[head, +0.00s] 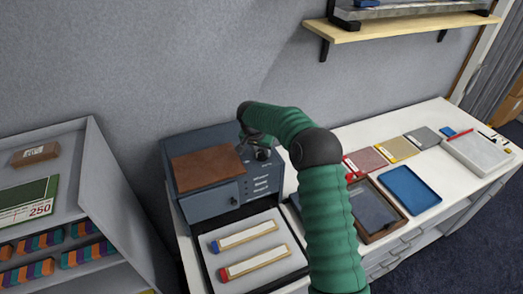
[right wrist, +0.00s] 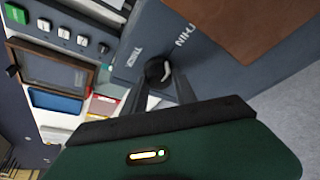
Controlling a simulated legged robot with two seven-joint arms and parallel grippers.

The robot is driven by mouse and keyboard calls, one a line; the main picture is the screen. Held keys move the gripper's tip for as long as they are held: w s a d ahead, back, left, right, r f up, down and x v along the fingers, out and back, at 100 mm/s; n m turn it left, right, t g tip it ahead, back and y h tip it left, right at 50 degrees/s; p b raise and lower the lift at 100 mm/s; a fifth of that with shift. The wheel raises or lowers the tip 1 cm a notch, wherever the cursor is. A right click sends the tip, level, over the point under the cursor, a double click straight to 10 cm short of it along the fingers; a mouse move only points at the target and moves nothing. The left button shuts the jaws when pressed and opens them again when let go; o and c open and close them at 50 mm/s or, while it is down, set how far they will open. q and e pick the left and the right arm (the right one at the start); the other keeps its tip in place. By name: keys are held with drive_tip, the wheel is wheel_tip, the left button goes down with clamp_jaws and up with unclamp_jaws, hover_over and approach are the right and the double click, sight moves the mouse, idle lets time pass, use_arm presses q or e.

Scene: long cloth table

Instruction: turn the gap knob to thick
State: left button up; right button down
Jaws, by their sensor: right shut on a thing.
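A blue-grey machine (head: 178,206) stands on the white table, with a brown panel (head: 205,171) on its top. In the right wrist view the gap knob (right wrist: 155,69) is small, round and dark, with a pale mark on it. The printed words THICK (right wrist: 135,56) and THIN (right wrist: 185,37) are beside it. My right gripper (head: 259,153) is at the machine's top right; in the right wrist view its fingers (right wrist: 163,88) are shut on the knob. The fingers hide part of the knob, and I cannot tell exactly where its mark points. My left gripper is not in view.
A dark tray with two white bars (head: 244,235) lies in front of the machine. A brown-framed tray (head: 390,232), a blue tray (head: 409,190) and coloured sheets (head: 397,149) lie to the right. A grey shelf unit (head: 120,200) stands at left.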

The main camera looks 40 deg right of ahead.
drive_tip(key=shift+r+n, duration=0.1)
drive_tip(key=shift+n, duration=0.2)
drive_tip(key=shift+d+n+t, duration=0.1)
drive_tip(key=shift+n+t, duration=0.3)
drive_tip(key=shift+n, duration=0.5)
drive_tip(key=shift+r+n+t+y, duration=0.1)
drive_tip(key=shift+n+t+y, duration=0.2)
drive_tip(key=shift+n+y, duration=0.35)
drive_tip(key=n+t+y+p, duration=0.1)
drive_tip(key=n+p, duration=0.1)
drive_tip(key=n, duration=0.3)
drive_tip(key=shift+d+r+p, duration=0.1)
drive_tip(key=shift+d+p, duration=0.05)
drive_tip(key=shift+p, duration=0.25)
drive_tip(key=n+y+p, duration=0.1)
drive_tip(key=n, duration=0.1)
drive_tip(key=shift+d+n, duration=0.1)
drive_tip(key=shift+n, duration=0.25)
drive_tip(key=n+y, duration=0.1)
drive_tip(key=n, duration=0.1)
drive_tip(key=shift+d+n, duration=0.1)
drive_tip(key=shift+n, duration=0.2)
drive_tip(key=shift+n+y, duration=0.85)
drive_tip(key=shift+n, duration=1.15)
